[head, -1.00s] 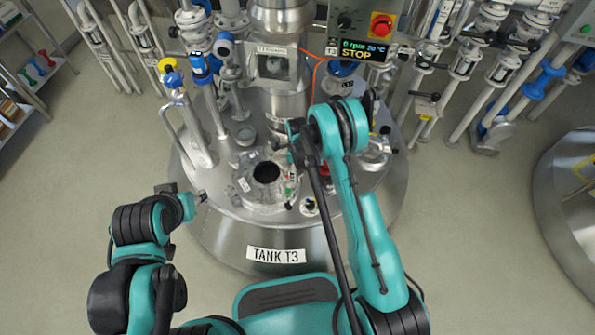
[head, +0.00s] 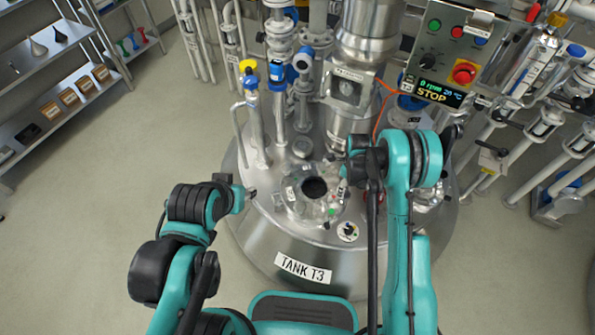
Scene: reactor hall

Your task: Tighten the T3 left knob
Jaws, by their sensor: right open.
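The steel tank marked TANK T3 (head: 303,270) stands in the middle of the head view. On its top is an open round port (head: 314,187) with a clear rim and small fittings around it. The left knob is too small to pick out for certain among these fittings. My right gripper (head: 346,173) is open just right of and behind the port, partly hidden by its own arm. I cannot tell whether it touches a fitting. My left gripper (head: 251,193) is over the tank top's left part, apart from the port; its fingers are too small to read.
A control box (head: 452,52) with a STOP display hangs at the upper right. A steel column (head: 362,60) and pipes with blue valves (head: 278,72) rise behind the port. Shelves (head: 62,75) stand at the far left. The floor (head: 120,190) on the left is clear.

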